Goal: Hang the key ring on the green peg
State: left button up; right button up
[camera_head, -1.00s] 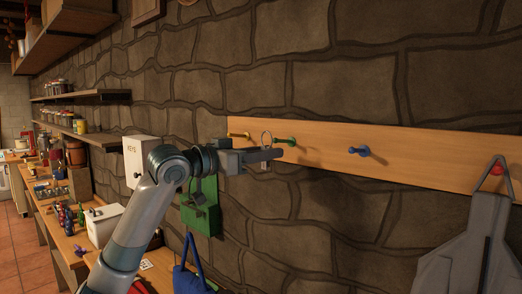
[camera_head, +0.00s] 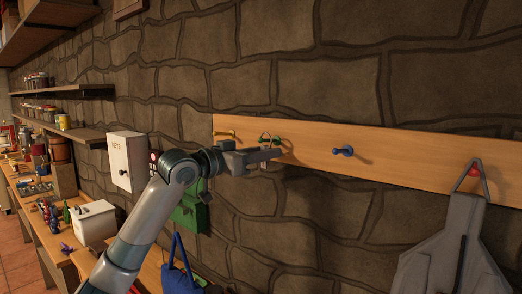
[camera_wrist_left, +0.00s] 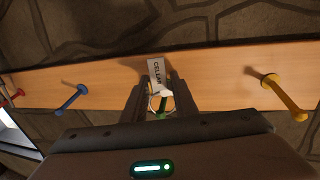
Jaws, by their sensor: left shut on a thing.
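My left gripper (camera_head: 278,154) is shut on the key ring (camera_head: 265,137), right at the green peg (camera_head: 278,141) on the wooden rail. A white tag (camera_wrist_left: 157,71) reading CELLAR hangs with the ring. In the left wrist view the green peg (camera_wrist_left: 162,112) shows between the fingers (camera_wrist_left: 157,92), overlapping the thin ring. I cannot tell for sure whether the ring is around the peg or just in front of it. My right gripper is not in view.
The rail (camera_head: 310,147) also carries a yellow peg (camera_head: 226,134), a blue peg (camera_head: 343,151) and a red peg (camera_head: 474,171) with a grey apron-like thing (camera_head: 455,245) on it. A green thing (camera_head: 190,212) and a white KEYS box (camera_head: 126,160) are on the wall to the left.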

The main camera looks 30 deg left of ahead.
pick_arm(q)
jog(key=shift+w+f, duration=0.4)
dwell(0.5)
jog(key=o, duration=1)
jog(key=shift+c, duration=0.2)
jog(key=shift+s+f, duration=0.1)
jog(key=shift+s, duration=0.1)
jog(key=shift+s+a+f+b, duration=0.1)
jog(key=shift+s+f+b, duration=0.15)
jog(key=shift+s+b, duration=0.65)
jog(key=shift+s+a+f+b, duration=0.1)
jog(key=shift+s+f+b, duration=0.15)
jog(key=shift+s, duration=1.15)
jog(key=shift+s, duration=0.1)
